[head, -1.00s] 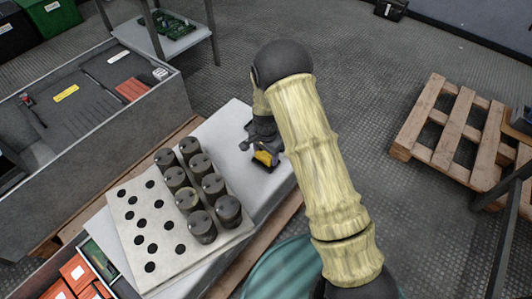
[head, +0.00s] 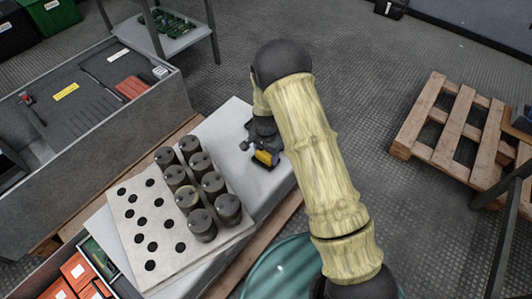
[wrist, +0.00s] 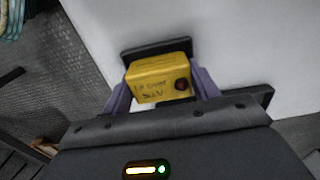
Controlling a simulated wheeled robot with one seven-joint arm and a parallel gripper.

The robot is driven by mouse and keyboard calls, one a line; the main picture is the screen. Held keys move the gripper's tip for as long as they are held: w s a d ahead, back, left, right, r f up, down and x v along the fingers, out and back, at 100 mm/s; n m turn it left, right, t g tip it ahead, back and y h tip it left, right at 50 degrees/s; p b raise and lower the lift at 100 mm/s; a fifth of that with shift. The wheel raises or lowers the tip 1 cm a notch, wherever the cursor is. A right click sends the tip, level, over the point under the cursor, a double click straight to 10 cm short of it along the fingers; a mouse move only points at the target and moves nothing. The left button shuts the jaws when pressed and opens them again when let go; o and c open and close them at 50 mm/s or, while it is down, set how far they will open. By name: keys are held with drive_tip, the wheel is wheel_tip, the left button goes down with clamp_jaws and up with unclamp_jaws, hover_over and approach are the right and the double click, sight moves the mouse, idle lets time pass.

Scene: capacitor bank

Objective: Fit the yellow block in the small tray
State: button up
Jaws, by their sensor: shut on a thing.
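The yellow block (wrist: 160,80) has dark handwriting and a dark red round spot on its near face. My gripper (wrist: 161,94) is shut on it, with a purple finger at each side. In the head view the block (head: 263,157) shows below my gripper (head: 262,150), near the far end of the pale bench. A small black tray (wrist: 140,53) shows behind the block in the wrist view, its rim partly hidden by the block and my gripper. I cannot tell whether the block's underside is inside the tray or just above it.
A pale plate (head: 120,215) with round holes and several dark cylinders (head: 202,226) stands to the left on the bench (head: 230,125). A grey box with tools (head: 85,150) lies farther left. A wooden pallet (head: 450,130) is on the floor at right. Bare bench surrounds the tray.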

drive_tip(key=o, duration=1.2)
drive_tip(key=shift+c, duration=0.2)
drive_tip(key=shift+r, duration=0.1)
wheel_tip(320, 180, up, 17)
drive_tip(key=p, duration=0.4)
drive_tip(key=shift+p, duration=0.35)
drive_tip(key=shift+r, duration=0.1)
